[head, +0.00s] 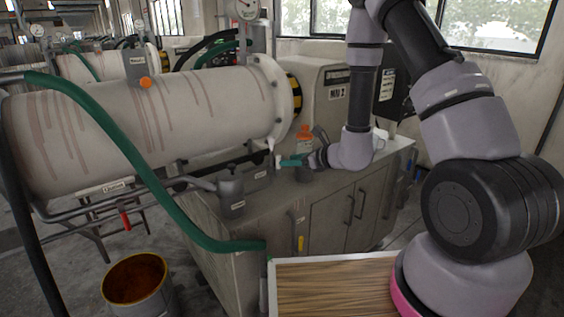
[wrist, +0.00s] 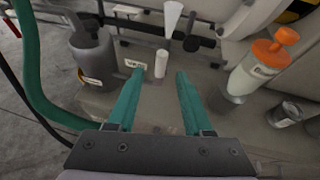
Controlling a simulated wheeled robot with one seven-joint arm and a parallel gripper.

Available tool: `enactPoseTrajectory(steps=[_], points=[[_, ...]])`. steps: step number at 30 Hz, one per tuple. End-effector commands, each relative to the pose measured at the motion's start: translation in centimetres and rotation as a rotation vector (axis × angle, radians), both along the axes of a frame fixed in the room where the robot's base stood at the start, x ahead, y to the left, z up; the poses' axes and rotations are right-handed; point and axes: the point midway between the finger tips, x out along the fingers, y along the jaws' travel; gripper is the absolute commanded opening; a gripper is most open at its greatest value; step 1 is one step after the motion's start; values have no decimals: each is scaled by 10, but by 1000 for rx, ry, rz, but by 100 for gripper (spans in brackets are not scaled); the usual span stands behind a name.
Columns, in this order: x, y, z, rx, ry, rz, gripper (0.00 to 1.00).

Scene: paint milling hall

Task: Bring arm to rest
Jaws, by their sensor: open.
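My gripper (head: 287,162) is at the end of my arm, over the grey cabinet top (head: 262,200) below the big mill drum (head: 190,115). In the wrist view its two green fingers (wrist: 160,74) stand apart with a clear gap. A small white cylinder (wrist: 161,64) shows just beyond the fingertips, near the gap; no finger is seen touching it. A white cone-shaped spout (wrist: 173,20) is above it in the picture. My arm reaches out from the right of the head view, bent at the elbow.
An orange-capped bottle (wrist: 252,68) and a small can (wrist: 285,113) stand right of the fingers. A grey pump-like vessel (wrist: 93,54) is to the left. A green hose (head: 150,170) crosses to the cabinet. A rusty-brown bucket (head: 137,300) stands on the floor.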

Motion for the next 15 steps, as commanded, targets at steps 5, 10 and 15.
enactPoseTrajectory(steps=[5,10,15], points=[[-8,-7,5,1,-1,0,51],[-8,-7,5,1,-1,0,51],[-8,-6,9,2,-6,11,51]])
